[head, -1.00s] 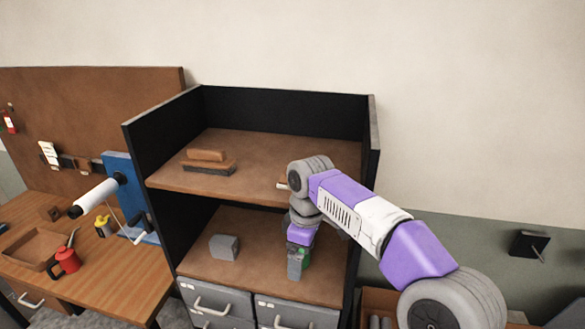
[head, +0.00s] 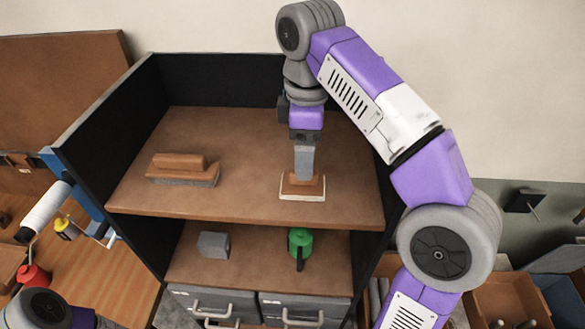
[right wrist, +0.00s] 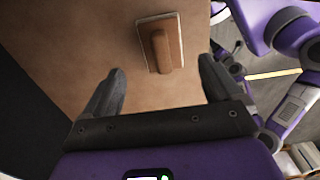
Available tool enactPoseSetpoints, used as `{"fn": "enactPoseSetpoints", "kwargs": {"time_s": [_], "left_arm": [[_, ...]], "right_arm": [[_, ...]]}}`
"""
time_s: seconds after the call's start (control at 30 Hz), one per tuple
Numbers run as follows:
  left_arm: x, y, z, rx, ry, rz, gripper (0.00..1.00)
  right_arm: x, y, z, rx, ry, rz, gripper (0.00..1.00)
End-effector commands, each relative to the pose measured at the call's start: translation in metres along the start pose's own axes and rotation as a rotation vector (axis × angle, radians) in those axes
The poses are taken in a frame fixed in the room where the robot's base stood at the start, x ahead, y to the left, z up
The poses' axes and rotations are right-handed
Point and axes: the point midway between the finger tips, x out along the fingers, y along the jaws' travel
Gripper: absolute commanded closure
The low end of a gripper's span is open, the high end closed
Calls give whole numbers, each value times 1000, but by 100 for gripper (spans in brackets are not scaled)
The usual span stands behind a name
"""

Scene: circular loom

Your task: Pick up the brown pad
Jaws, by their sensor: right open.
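A brown pad with a raised brown grip and a pale edge (head: 302,195) lies flat on the upper shelf at the right. In the right wrist view the same pad (right wrist: 176,24) lies beyond the fingertips, its grip pointing toward the gripper. My right gripper (head: 303,174) points down over it in the head view and hides part of it. In the right wrist view my right gripper (right wrist: 160,82) is open and empty, with bare shelf between its fingers. My left gripper is out of view.
A brown-topped block with a dark grey base (head: 182,170) sits on the upper shelf (head: 235,140) at the left. Dark panels enclose the shelf's sides and back. The lower shelf holds a grey block (head: 213,244) and a green object (head: 300,240).

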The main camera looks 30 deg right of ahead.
Motion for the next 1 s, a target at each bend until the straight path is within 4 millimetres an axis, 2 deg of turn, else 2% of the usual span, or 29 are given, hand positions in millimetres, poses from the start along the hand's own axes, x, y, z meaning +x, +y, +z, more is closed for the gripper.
{"fn": "enactPoseSetpoints", "kwargs": {"time_s": [0.43,0.53,0.77,1.0], "left_arm": [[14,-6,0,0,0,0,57],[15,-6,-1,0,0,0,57],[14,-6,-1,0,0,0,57],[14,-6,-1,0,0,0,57]], "right_arm": [[58,4,-5,1,-1,-1,8],[65,4,-5,1,0,-1,8],[65,4,-6,1,1,0,8],[65,4,-6,1,0,0,44]]}}
